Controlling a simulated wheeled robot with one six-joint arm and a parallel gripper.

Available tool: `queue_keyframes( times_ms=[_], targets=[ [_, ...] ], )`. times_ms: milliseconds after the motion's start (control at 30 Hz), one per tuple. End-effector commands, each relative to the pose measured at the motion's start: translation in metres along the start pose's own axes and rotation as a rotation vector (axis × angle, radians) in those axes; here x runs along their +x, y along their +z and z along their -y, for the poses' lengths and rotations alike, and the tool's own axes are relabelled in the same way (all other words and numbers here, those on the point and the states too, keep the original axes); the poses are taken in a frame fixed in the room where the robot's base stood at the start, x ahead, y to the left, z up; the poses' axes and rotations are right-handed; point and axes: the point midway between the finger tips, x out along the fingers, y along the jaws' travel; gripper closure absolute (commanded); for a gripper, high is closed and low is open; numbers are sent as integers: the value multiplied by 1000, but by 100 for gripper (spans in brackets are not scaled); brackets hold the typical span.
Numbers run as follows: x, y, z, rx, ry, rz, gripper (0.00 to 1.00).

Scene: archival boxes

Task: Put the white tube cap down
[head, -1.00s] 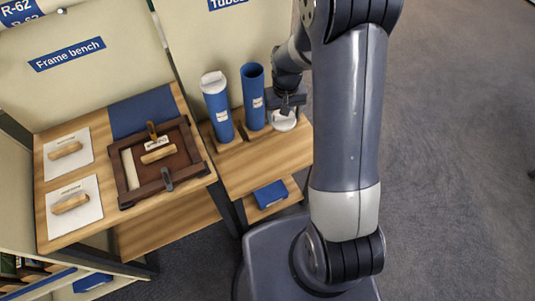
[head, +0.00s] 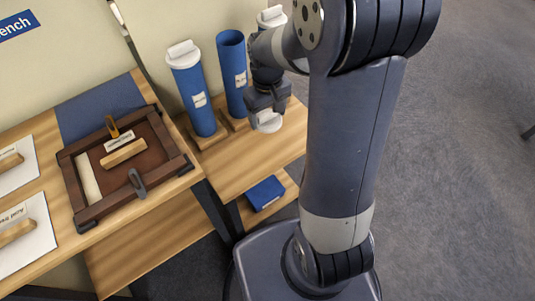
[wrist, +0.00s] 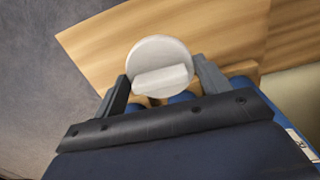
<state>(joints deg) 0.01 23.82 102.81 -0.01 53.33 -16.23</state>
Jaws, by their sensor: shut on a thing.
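My gripper (head: 267,103) is shut on the white tube cap (head: 268,122), a round disc with a raised bar grip. In the wrist view the cap (wrist: 160,55) sits between the two fingers, its bar toward the gripper (wrist: 162,84). The cap is over the right part of the wooden tube bench (head: 240,165); I cannot tell whether it touches the top. An open blue tube (head: 231,75) stands upright just left of my gripper. A blue tube (head: 193,95) with a white cap on stands further left.
Another white cap (head: 272,17) shows behind my arm; what is under it is hidden. A wooden frame (head: 125,165) lies on the bench at left. A blue item (head: 265,193) lies on the lower shelf. Bare bench top lies in front of the tubes.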

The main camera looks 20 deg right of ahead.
Motion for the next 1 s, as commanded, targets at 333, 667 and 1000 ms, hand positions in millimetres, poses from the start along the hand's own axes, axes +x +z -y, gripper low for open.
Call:
queue_keyframes(
  times_ms=[333,667,1000],
  targets=[
    [31,7,2,-31,-2,5,50],
    [74,6,2,-31,0,1,50],
    [111,6,2,-31,-1,2,50]
  ],
)
